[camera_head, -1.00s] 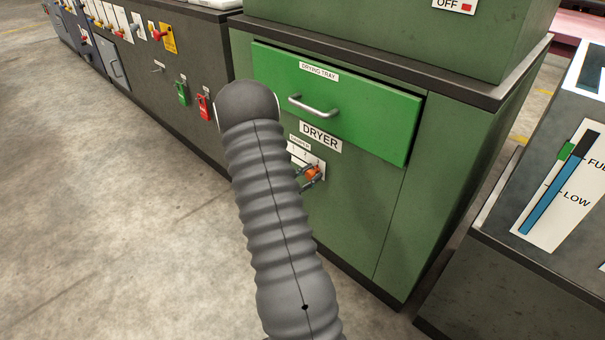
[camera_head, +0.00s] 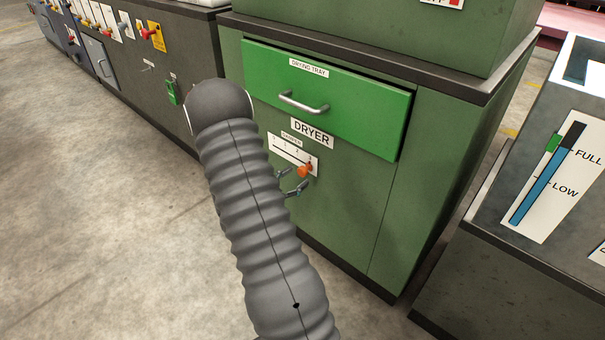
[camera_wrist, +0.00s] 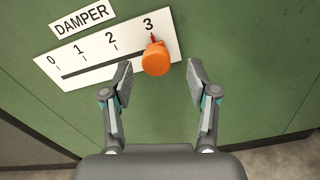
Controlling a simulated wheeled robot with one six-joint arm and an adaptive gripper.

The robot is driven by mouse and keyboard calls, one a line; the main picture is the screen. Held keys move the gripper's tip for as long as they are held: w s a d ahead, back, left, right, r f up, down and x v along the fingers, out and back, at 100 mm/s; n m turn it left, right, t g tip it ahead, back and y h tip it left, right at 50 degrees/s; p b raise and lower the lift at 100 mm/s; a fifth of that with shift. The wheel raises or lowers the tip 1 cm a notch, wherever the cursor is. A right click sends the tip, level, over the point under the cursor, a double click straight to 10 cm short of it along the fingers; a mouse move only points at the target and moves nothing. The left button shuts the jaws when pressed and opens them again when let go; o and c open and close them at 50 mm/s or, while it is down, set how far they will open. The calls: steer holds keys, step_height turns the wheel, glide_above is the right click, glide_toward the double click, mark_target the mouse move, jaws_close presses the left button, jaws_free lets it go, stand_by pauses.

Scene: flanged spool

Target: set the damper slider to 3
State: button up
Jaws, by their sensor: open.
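The damper slider's orange knob (camera_wrist: 155,59) stands at the right end of its slot, at the 3 mark, in the wrist view. The white scale plate (camera_wrist: 92,62) is marked 0 to 3 under a DAMPER label (camera_wrist: 82,17). My gripper (camera_wrist: 159,75) is open, with its fingers below and to either side of the knob, apart from it. In the head view the orange knob (camera_head: 305,171) sits at the right of the plate (camera_head: 291,151), and my gripper (camera_head: 294,183) is just below it. My arm hides part of the dryer front there.
The green drying tray drawer (camera_head: 330,97) with its metal handle (camera_head: 303,103) is above the damper on the dryer. A dark cabinet with a blue level gauge (camera_head: 545,180) stands at right. Open concrete floor (camera_head: 90,220) lies at left.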

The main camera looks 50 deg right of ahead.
steer(key=a, duration=0.7)
steer(key=shift+a, duration=0.3)
steer(key=s+a+f+m+g+y, duration=0.2)
steer(key=s+f+m+g+y, duration=0.3)
steer(key=s, duration=0.4)
steer(key=s+a+r+m+g+y, duration=0.2)
steer(key=s+a+r+m+y, duration=0.2)
steer(key=a, duration=0.3)
steer(key=a+r+m+t+y, duration=0.65)
steer(key=a+r, duration=0.45)
steer(key=a, duration=0.4)
steer(key=s+a+r+t+y, duration=0.1)
steer(key=a+r+t, duration=0.2)
steer(key=r, duration=0.3)
steer(key=s+a+r+t+y, duration=0.1)
steer(key=s+a+r+t, duration=0.1)
steer(key=r, duration=0.3)
steer(key=shift+a+r+t, duration=0.4)
steer(key=shift+t, duration=0.15)
